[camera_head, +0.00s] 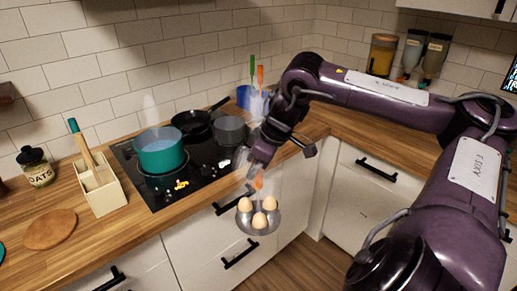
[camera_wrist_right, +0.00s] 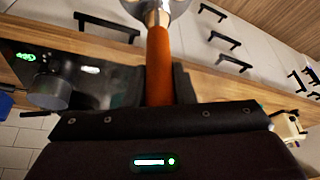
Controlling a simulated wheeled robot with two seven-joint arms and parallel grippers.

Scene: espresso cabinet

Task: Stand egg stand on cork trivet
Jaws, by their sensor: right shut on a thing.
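The egg stand (camera_head: 258,230) is a round grey metal holder with brown eggs and an upright orange handle. It hangs roughly level in the air in front of the cabinet drawers. My right gripper (camera_head: 257,172) is above it, shut on the orange handle (camera_wrist_right: 159,65). In the right wrist view the handle runs between the dark fingers, and only part of the metal stand shows at the top edge. The round brown cork trivet (camera_head: 50,228) lies flat on the counter at the left, well away from the stand, with nothing on it. My left gripper is out of view.
A cream utensil box (camera_head: 101,193) and an oats jar (camera_head: 36,167) stand near the trivet. The black hob (camera_head: 190,178) carries a teal pot (camera_head: 159,150), a pan and a grey pot. Bare wooden counter (camera_head: 120,229) lies between the trivet and hob.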

